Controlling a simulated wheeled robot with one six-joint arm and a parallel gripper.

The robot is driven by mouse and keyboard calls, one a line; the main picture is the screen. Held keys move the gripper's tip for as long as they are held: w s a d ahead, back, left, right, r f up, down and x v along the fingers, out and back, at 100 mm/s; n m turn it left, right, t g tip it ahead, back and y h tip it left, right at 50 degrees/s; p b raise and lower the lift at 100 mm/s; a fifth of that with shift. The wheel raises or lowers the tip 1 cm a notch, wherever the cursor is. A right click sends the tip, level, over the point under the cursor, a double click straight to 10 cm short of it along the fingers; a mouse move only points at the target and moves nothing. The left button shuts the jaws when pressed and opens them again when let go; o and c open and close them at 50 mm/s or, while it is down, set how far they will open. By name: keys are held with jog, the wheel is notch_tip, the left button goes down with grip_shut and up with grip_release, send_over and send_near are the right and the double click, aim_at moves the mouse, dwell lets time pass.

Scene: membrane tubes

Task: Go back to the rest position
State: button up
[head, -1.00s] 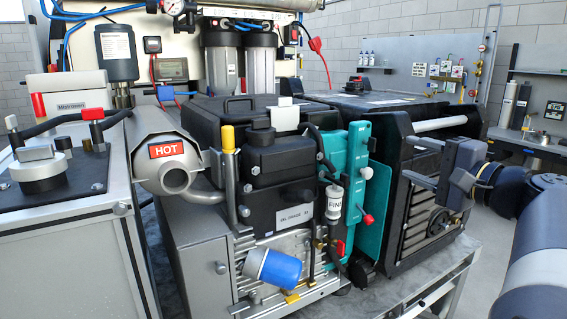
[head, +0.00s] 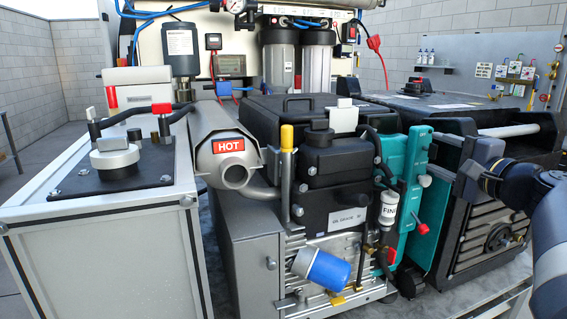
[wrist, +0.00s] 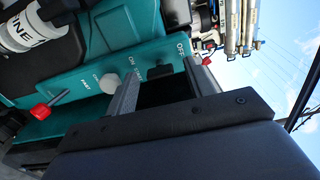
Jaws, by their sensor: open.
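My gripper (wrist: 162,80) is open and empty in the wrist view, its two grey fingers apart in front of the teal panel (wrist: 110,52). A white knob (wrist: 109,83) shows close to the left finger and a black switch (wrist: 160,71) shows between the fingers. I cannot tell whether a finger touches the panel. In the head view my gripper (head: 447,170) is at the right, just right of the teal panel (head: 392,165). The white knob (head: 425,181) and a red knob (head: 413,225) stick out from that panel.
A machine with a HOT pipe (head: 228,146) and a blue filter (head: 326,270) fills the middle. A black ribbed unit (head: 490,235) stands close beside my arm. A framed cabinet (head: 105,250) is at the left. Open floor shows at the far left.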

jog(key=shift+s+d+f+b, duration=0.1)
jog(key=shift+s+b, duration=0.1)
jog(key=shift+b, duration=0.2)
jog(key=v, duration=1)
jog(key=x, duration=0.7)
jog(key=p+x, duration=0.1)
jog(key=x, duration=0.2)
jog(key=shift+w+r, duration=0.3)
jog(key=shift+s+r+m+p, duration=0.15)
jog(key=shift+m+p, duration=0.45)
jog(key=shift+p, duration=0.45)
jog(key=m+p, duration=0.4)
jog(key=p, duration=0.2)
jog(key=shift+p, duration=0.4)
jog(key=m+p, duration=0.3)
jog(key=p, duration=0.3)
jog(key=shift+m+p, duration=0.3)
jog(key=shift+p, duration=0.05)
jog(key=b+v, duration=0.2)
jog(key=v, duration=0.8)
jog(key=shift+s+f, duration=0.3)
